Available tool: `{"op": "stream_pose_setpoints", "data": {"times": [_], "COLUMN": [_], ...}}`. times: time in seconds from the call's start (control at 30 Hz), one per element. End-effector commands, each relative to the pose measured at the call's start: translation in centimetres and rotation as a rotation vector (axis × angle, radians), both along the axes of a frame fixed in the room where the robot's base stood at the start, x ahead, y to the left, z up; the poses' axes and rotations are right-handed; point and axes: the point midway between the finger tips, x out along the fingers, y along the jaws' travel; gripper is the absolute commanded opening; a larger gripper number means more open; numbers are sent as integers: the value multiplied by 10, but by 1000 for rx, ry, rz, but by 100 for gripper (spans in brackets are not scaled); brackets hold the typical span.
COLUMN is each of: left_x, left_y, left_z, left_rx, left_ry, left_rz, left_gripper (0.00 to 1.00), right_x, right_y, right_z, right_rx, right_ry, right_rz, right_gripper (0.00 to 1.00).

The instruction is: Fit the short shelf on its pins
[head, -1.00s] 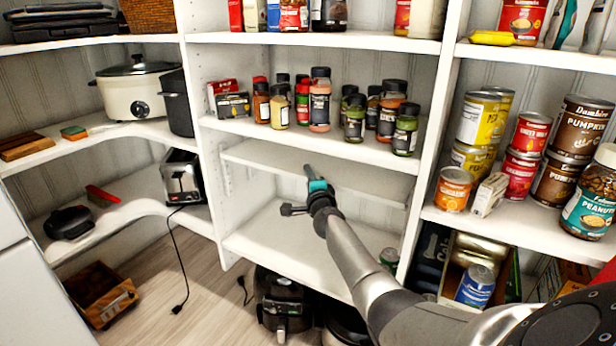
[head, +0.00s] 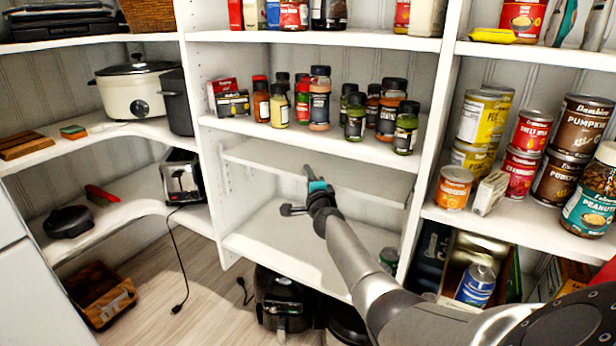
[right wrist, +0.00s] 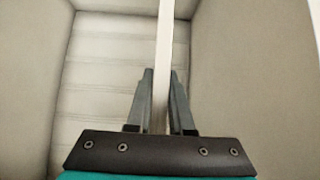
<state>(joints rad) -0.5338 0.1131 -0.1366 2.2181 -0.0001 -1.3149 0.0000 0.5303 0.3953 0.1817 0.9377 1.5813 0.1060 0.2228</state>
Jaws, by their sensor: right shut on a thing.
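The short shelf (head: 360,184) is a white board in the middle bay, just under the spice shelf. It spans most of the bay between the two uprights and tilts down slightly to the right in the head view. My right gripper (head: 309,175) is at its front edge. In the right wrist view the gripper (right wrist: 160,100) is shut on the board's edge (right wrist: 164,50), with one dark finger on each side. The pins under the board cannot be made out. Whether the board rests on them cannot be told. My left gripper is not in view.
The spice shelf (head: 270,133) with several jars is close above the board. A lower white shelf (head: 270,240) is mostly bare, with a can at its right end. Cans crowd the right bay (head: 490,218). A toaster (head: 182,178) stands at the left.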

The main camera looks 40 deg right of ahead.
Motion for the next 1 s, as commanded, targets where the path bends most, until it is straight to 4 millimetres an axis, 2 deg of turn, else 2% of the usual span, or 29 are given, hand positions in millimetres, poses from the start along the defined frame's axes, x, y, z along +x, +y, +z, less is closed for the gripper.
{"op": "stream_pose_setpoints", "data": {"times": [0.03, 0.37, 0.4, 0.7, 1.0], "left_x": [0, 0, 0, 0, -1], "left_y": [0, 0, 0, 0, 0], "left_z": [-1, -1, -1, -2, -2], "left_rx": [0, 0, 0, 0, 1], "left_ry": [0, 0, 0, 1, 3], "left_rz": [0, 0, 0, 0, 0], "left_gripper": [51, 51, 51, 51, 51], "right_x": [1, 1, 1, 0, -1], "right_y": [-1, -1, -1, 0, 1], "right_z": [5, 4, 4, 1, -6], "right_rx": [-5, -4, -4, -1, 5], "right_ry": [-9, -7, -7, -3, 7], "right_rz": [-2, -1, -1, 0, 2], "right_gripper": [0, 0, 22, 55, 55]}}
